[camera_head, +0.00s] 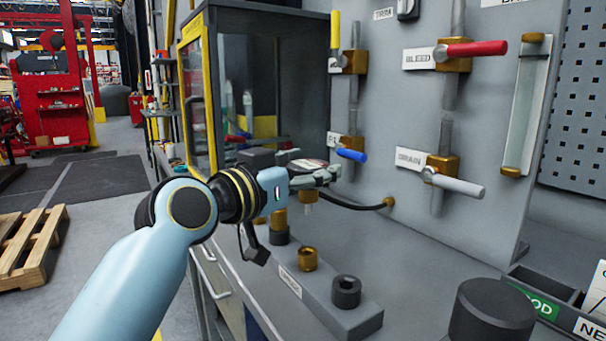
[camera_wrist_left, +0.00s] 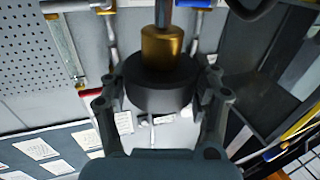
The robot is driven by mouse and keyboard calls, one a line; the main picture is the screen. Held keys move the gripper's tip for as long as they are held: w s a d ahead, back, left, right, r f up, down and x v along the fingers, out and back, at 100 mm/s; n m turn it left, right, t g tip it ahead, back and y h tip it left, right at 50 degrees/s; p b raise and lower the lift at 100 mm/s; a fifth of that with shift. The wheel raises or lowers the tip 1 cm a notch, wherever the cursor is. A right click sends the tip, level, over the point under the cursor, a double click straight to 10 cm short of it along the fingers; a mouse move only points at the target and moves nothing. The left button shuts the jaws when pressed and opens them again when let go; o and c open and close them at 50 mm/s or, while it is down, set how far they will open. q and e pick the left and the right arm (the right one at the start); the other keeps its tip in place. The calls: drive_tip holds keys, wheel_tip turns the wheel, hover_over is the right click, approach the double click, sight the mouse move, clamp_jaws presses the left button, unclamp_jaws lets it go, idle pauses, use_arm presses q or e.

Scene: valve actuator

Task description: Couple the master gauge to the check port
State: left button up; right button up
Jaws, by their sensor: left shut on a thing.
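My left gripper (camera_head: 325,174) is shut on the master gauge (camera_head: 307,165), whose pale round dial faces up in the head view. In the left wrist view the gauge (camera_wrist_left: 160,88) is a dark round body between the two fingers of my left gripper (camera_wrist_left: 162,105), with a brass fitting (camera_wrist_left: 162,45) on it. A grey block (camera_head: 330,300) below carries a brass fitting (camera_head: 308,258), a black socket (camera_head: 346,291) and another brass piece (camera_head: 279,216) partly behind my gripper. My right gripper is not in view.
A grey panel carries valves with red (camera_head: 476,48), blue (camera_head: 351,155) and white (camera_head: 458,185) handles. A black hose (camera_head: 350,206) runs to a brass fitting on it. A glass-fronted cabinet (camera_head: 262,80) stands behind my gripper. A dark tray (camera_head: 545,283) is at right.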

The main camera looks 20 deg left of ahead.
sight(308, 204)
use_arm(q)
drive_tip(key=shift+a, duration=0.1)
drive_tip(key=shift+w, duration=0.15)
drive_tip(key=shift+f, duration=0.3)
drive_tip(key=shift+f+b, duration=0.3)
drive_tip(key=shift+b, duration=0.15)
wheel_tip(308, 204, down, 3)
drive_tip(key=b, duration=0.2)
drive_tip(key=shift+f+b, duration=0.2)
drive_tip(key=shift+b, duration=0.2)
drive_tip(key=shift+f+b, duration=0.45)
drive_tip(key=shift+f, duration=0.2)
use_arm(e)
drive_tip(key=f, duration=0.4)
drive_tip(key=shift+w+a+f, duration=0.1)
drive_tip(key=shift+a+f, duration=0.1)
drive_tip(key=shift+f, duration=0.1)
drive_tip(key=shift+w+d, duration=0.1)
